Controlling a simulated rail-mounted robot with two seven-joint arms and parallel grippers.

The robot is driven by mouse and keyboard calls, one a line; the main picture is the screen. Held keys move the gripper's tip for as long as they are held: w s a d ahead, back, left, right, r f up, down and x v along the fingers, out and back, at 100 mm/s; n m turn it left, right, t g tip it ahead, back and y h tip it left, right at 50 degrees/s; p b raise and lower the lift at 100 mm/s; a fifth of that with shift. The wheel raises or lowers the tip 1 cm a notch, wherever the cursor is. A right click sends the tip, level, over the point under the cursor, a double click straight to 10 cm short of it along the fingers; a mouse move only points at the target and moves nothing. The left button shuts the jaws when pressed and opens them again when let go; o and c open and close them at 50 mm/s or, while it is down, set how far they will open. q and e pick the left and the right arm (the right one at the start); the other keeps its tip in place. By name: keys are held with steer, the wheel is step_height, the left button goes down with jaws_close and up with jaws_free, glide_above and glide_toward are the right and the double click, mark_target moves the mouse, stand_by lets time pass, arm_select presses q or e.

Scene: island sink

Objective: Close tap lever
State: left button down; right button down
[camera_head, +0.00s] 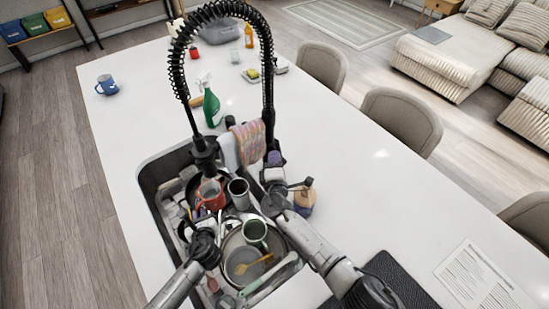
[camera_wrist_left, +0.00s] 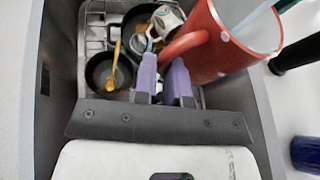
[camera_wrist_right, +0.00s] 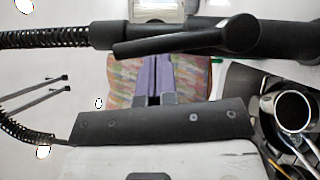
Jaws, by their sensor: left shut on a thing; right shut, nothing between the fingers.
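The tap has a tall black spring hose (camera_head: 176,70) arching over the sink (camera_head: 152,182). In the right wrist view its black lever (camera_wrist_right: 180,40) runs along the dark tap body. My right gripper (camera_wrist_right: 158,62) is shut and empty, its purple fingertips just below the lever; I cannot tell if they touch. In the head view the right gripper (camera_head: 274,158) is beside the tap's base. My left gripper (camera_wrist_left: 165,68) is shut on the handle of a red mug (camera_wrist_left: 222,50). The mug (camera_head: 211,194) is tilted and above the sink in the head view.
The sink holds pans, a metal cup (camera_head: 239,192), a green mug (camera_head: 254,233) and other dishes. A striped cloth (camera_head: 249,142) hangs beside the tap. A soap bottle (camera_head: 304,196) stands at the sink's right. A green spray bottle (camera_head: 211,107) stands behind. The right counter is mostly clear.

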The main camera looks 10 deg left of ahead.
steer(key=shift+w+d+r+m+g+h, duration=0.35)
steer(key=shift+w+d+m+g, duration=0.15)
steer(key=shift+m, duration=0.5)
steer(key=shift+a, duration=0.1)
steer(key=s, duration=1.3)
steer(key=shift+d, duration=0.35)
